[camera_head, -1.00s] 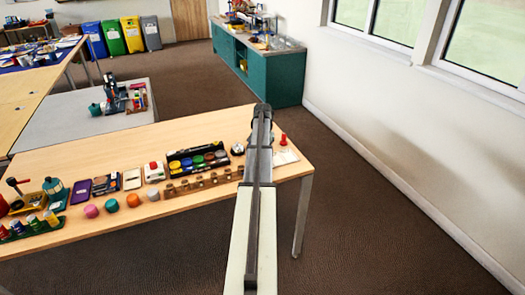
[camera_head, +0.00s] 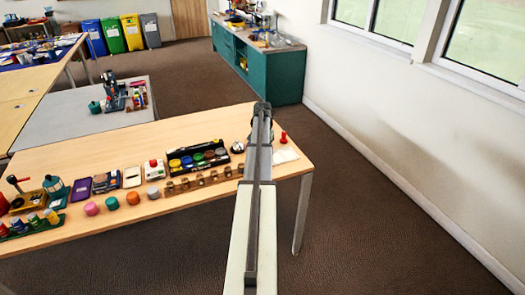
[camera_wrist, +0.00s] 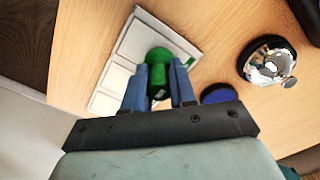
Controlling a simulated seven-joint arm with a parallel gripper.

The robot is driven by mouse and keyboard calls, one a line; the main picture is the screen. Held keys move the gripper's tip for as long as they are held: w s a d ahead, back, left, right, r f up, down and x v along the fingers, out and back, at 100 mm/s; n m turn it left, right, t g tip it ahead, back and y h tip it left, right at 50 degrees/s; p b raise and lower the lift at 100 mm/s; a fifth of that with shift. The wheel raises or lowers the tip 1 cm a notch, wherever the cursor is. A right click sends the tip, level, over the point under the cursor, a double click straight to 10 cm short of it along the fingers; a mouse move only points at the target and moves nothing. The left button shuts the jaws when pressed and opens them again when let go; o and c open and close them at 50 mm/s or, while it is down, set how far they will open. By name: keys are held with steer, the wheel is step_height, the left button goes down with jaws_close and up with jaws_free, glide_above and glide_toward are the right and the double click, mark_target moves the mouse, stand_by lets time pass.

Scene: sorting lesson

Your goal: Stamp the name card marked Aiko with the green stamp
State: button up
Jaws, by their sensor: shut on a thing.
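My gripper (camera_wrist: 159,80) is shut on the green stamp (camera_wrist: 170,55), which shows between its two blue fingers in the wrist view. The stamp is over white cards (camera_wrist: 119,75) on the wooden table. A small green mark (camera_wrist: 188,61) shows on the card to the right of the stamp. No name can be read, so I cannot tell which card is Aiko's. Whether the stamp touches a card is hidden. In the head view my arm covers the gripper, and a white card (camera_head: 285,156) shows to its right.
A silver bell (camera_wrist: 267,62) stands right of the cards, and a dark blue round thing (camera_wrist: 218,93) is close beside my right finger. In the head view a red stamp-like thing (camera_head: 283,137) stands near the table's right edge, with paint pots (camera_head: 198,157) left of my arm.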

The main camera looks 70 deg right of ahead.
steer(key=shift+f, duration=0.35)
stand_by(0.8)
steer(key=shift+r, duration=3.55)
steer(key=shift+w, duration=0.1)
